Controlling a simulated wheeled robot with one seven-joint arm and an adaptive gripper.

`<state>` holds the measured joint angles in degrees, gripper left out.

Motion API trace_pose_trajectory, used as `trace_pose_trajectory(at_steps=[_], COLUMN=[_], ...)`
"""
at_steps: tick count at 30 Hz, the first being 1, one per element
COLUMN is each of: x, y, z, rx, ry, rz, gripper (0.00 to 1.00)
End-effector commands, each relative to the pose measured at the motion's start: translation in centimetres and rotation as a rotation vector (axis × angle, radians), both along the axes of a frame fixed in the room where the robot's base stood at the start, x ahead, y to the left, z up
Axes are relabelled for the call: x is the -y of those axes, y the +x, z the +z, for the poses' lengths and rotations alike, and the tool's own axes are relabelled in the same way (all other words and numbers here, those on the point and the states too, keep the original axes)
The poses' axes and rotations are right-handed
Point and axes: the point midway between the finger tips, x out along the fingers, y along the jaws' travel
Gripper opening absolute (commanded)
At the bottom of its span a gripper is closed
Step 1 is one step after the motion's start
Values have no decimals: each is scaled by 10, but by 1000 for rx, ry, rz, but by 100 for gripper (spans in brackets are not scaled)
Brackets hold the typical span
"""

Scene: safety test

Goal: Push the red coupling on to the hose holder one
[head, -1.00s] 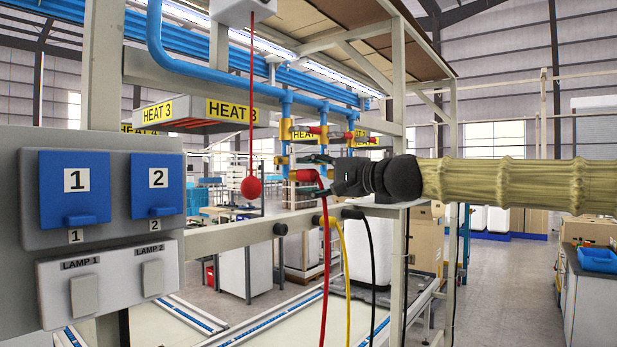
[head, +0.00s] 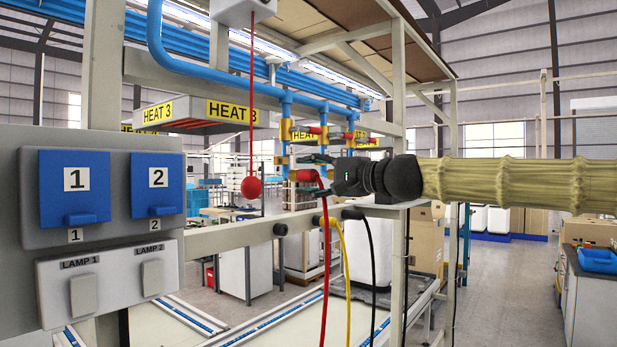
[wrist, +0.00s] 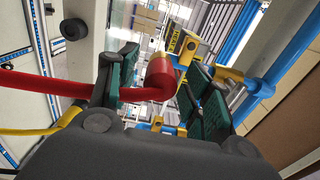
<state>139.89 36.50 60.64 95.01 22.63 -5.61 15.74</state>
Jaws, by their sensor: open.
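The red coupling (head: 304,175) sits at the yellow fitting (head: 292,174) on a blue down-pipe in the head view. Its red hose (head: 325,265) hangs down below it. In the wrist view the red coupling (wrist: 160,74) is an elbow lying between the green finger pads, with a gap visible on its right. My gripper (head: 316,173) is open, around the coupling, reaching in from the right. Whether a finger touches it, I cannot tell. A bare black peg (head: 280,229) on the grey rail looks like a hose holder; I see no number on it.
A yellow hose (head: 345,270) and a black hose (head: 371,265) hang from the rail (head: 225,237) right of the bare peg. A red ball (head: 251,187) hangs on a cord. A switch panel (head: 110,215) stands at the left. More red-ended fittings (head: 312,130) are above.

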Motion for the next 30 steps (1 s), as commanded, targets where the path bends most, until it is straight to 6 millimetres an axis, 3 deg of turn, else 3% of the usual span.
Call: trace_pose_trajectory(at_steps=[13, 14, 22, 30], x=[0, 0, 0, 1], y=[0, 0, 0, -1], z=[0, 0, 0, 0], rx=[0, 0, 0, 0], ry=[0, 0, 0, 0], rz=[0, 0, 0, 0], gripper=[50, 48, 0, 0])
